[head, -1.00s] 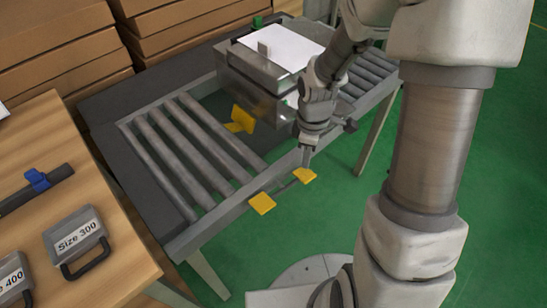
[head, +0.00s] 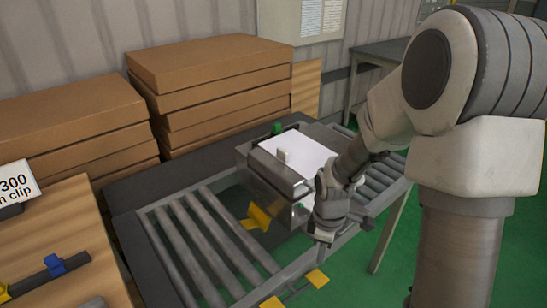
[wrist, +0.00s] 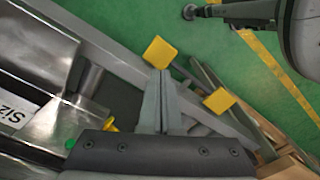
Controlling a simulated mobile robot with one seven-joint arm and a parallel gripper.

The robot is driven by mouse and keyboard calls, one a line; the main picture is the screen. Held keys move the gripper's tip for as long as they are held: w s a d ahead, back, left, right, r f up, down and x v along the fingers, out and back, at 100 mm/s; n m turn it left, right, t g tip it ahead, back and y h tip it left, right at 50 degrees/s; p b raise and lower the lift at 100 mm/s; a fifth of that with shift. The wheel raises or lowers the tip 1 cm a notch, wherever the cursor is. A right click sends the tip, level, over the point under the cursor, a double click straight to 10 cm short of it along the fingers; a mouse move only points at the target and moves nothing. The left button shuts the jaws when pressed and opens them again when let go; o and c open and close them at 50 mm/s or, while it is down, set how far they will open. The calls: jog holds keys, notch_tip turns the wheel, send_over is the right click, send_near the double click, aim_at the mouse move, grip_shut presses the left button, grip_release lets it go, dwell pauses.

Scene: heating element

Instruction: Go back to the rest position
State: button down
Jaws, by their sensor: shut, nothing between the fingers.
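My gripper (wrist: 160,101) is shut and empty in the wrist view, its fingers together above the conveyor's edge rail. In the head view it (head: 321,252) hangs at the front side of the roller conveyor (head: 205,254), close to the metal box unit. Two yellow tabs stand near the fingers in the wrist view, one on the left (wrist: 159,52) and one on the right (wrist: 219,101). My arm comes in from the right of the head view.
The metal box (head: 277,163) with a white top sheet sits on the conveyor. Cardboard boxes (head: 208,68) are stacked behind. A wooden table (head: 70,222) with a blue-clipped bar (head: 54,264) is at left. Green floor (head: 398,235) is open at right.

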jog(key=s+r+m+t+p, duration=0.2)
jog(key=s+r+m+p, duration=0.2)
jog(key=r, duration=0.8)
jog(key=s+r+m+t+p, duration=0.1)
jog(key=s+r+m+p, duration=0.2)
jog(key=r, duration=0.8)
jog(key=s+r+m+t+p, duration=0.2)
jog(key=s+r+m+p, duration=0.2)
jog(key=r, duration=0.8)
jog(key=s+m, duration=0.2)
jog(key=s, duration=0.1)
jog(key=shift+r+t+p, duration=0.3)
